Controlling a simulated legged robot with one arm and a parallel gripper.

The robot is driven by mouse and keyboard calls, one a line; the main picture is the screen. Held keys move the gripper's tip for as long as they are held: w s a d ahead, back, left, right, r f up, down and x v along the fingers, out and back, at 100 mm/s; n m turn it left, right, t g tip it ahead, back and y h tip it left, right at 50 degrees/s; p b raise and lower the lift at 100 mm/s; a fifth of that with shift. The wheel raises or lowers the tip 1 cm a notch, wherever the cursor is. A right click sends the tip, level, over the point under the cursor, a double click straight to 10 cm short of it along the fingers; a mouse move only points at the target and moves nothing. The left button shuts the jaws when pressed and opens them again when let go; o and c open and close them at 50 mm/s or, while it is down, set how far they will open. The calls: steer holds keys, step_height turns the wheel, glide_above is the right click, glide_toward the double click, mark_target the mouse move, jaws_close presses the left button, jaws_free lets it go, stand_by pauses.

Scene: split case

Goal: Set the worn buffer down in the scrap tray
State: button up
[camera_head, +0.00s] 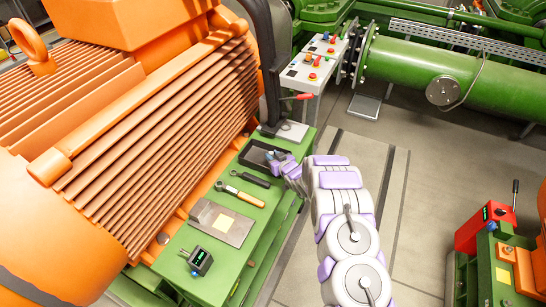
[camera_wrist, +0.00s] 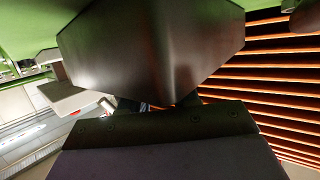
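A black open tray (camera_head: 256,154) sits at the far end of the green bench in the head view; it may be the scrap tray. My gripper (camera_head: 277,161) is low at the tray's right side and hides part of it. In the wrist view, my dark gripper parts (camera_wrist: 150,125) fill the middle, with a narrow gap between the upper and lower pieces. Small dark shapes show in that gap, too unclear to name. I cannot make out the worn buffer in either view, nor whether the jaws are open or shut.
On the green bench (camera_head: 190,285) lie a black-handled tool (camera_head: 250,180), a yellow-handled tool (camera_head: 240,195), a grey plate (camera_head: 232,232) with a yellow patch, and a small meter (camera_head: 200,261). A dark upright post (camera_head: 272,70) stands behind the tray. The orange finned motor (camera_head: 170,140) borders the left.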

steer(key=o, duration=0.4)
steer(key=shift+c, duration=0.2)
steer(key=p+v, duration=0.2)
steer(key=v, duration=1.5)
steer(key=shift+p, duration=0.4)
steer(key=shift+s+d, duration=0.1)
steer(key=shift+s, duration=0.05)
